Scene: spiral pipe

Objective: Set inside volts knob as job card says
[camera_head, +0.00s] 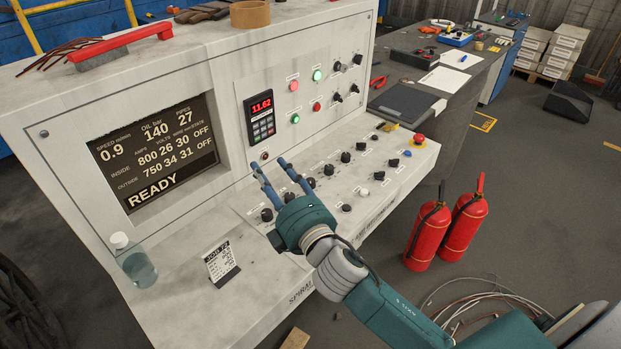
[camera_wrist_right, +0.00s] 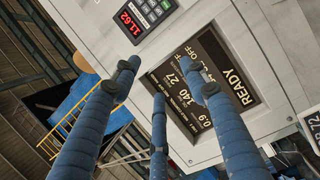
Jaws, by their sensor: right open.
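The console's sloping panel (camera_head: 385,167) carries several black knobs; their labels are too small to read, so I cannot tell which is the inside volts knob. The display (camera_head: 155,152) reads READY, with inside amps 800, volts 26, wire 30, OFF. The job card (camera_head: 222,263), headed JOB 72, stands on the front ledge; its lines are too small to read. My right gripper (camera_head: 268,166) is open and empty over the panel's left part, fingers pointing at the console face, hiding some knobs. In the right wrist view its spread fingers (camera_wrist_right: 168,82) show before the display (camera_wrist_right: 200,85).
A keypad reading 11.62 (camera_head: 262,117) and lit buttons sit on the upright face. A clear bottle (camera_head: 133,260) stands on the ledge left of the card. A red stop button (camera_head: 419,140) is at the panel's right end. Two fire extinguishers (camera_head: 428,236) stand on the floor.

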